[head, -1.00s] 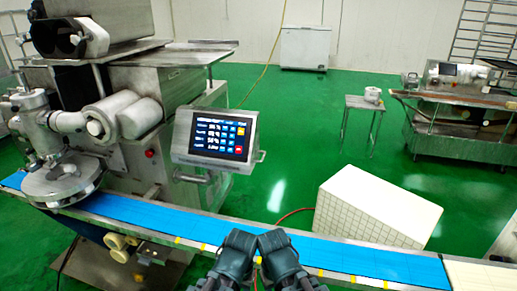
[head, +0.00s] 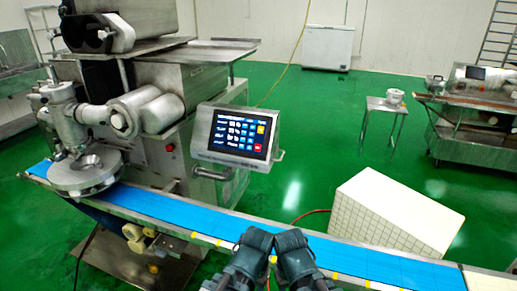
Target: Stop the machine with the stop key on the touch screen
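The touch screen (head: 239,134) is mounted in a tilted metal housing on the front right of the encrusting machine (head: 160,130). It is lit, with rows of text and several small keys. A red key (head: 257,148) is at the lower right of the display and a yellow key (head: 261,129) is above it; their labels are too small to read. My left gripper (head: 256,238) and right gripper (head: 289,240) are side by side at the bottom middle, over the belt's near edge and well below the screen. Their fingertips do not show clearly.
A blue conveyor belt (head: 210,218) runs across the front, between my grippers and the machine. A round metal head (head: 82,172) stands over its left part. A large white tiled block (head: 395,212) is behind the belt at right.

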